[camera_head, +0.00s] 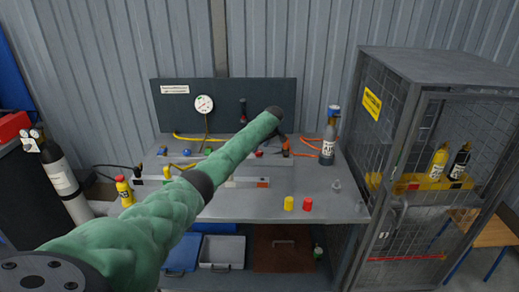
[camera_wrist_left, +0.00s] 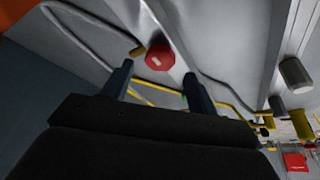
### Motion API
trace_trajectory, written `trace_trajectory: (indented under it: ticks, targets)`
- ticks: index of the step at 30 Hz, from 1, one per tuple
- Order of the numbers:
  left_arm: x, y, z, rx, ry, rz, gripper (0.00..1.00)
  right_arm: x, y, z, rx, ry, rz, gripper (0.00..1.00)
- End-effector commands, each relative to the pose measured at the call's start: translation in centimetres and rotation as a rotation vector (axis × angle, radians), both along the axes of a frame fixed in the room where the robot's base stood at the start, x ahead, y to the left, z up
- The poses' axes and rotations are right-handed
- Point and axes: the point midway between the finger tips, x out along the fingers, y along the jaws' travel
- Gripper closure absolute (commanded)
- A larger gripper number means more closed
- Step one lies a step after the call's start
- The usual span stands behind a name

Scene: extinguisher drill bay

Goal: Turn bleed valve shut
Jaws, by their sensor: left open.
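My left arm, in a green sleeve, reaches over the workbench (camera_head: 330,205) from the lower left. My left gripper (camera_wrist_left: 157,73) is open, its two dark fingers apart and empty. In the left wrist view a red knob (camera_wrist_left: 159,54) with a white mark shows just beyond and between the fingertips; I cannot tell if they touch it. It looks like a valve knob, but I cannot tell if it is the bleed valve or how far it is turned. In the head view a blue knob (camera_head: 186,152) and a green knob (camera_head: 208,151) sit on the bench line, left of my forearm.
A dark back panel carries a round gauge (camera_head: 204,103). A grey bottle (camera_head: 329,140) stands at the bench's right, with a yellow cap (camera_head: 288,203) and red cap (camera_head: 308,204) in front. Yellow and orange hoses lie about. A mesh cage (camera_head: 400,170) stands right.

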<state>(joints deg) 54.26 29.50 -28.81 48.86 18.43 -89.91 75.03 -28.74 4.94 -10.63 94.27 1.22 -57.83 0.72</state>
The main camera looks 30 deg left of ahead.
Motion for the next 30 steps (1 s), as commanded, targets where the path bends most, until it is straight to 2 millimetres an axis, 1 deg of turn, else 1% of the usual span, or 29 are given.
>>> trace_trajectory:
  ticks: [3, 9, 18, 20, 21, 25, 26, 30]
  targets:
    - [0.1, 0.5, -1.3, -0.001, 0.001, 0.0, 0.41, -0.1, -0.2, -0.9, -0.004, -0.004, 0.001, 0.64]
    - [0.3, 1.1, -2.6, 0.0, -0.001, 0.0, 0.41, -0.3, -0.4, -2.0, -0.006, -0.008, 0.003, 0.64]
    - [0.3, 1.1, -2.9, 0.0, -0.001, 0.0, 0.41, -0.3, -0.4, -2.1, -0.005, -0.011, 0.003, 0.64]
    - [0.3, 1.1, -2.9, 0.0, -0.001, 0.0, 0.51, -0.3, -0.5, -2.2, -0.005, -0.011, 0.003, 0.64]
    - [0.3, 1.1, -2.9, 0.0, -0.001, 0.0, 0.59, -0.3, -0.4, -2.2, -0.005, -0.011, 0.003, 0.64]
    - [0.3, 1.1, -2.9, 0.0, -0.001, 0.0, 0.84, -0.4, -0.5, -2.2, -0.006, -0.01, 0.003, 0.64]
    - [0.3, 1.1, -2.9, 0.0, -0.001, 0.0, 0.86, -0.4, -0.5, -2.2, -0.006, -0.009, 0.003, 0.64]
    - [0.3, 1.1, -2.8, 0.0, -0.002, -0.004, 0.86, -0.5, -0.5, -2.1, -0.006, -0.009, 0.003, 0.64]
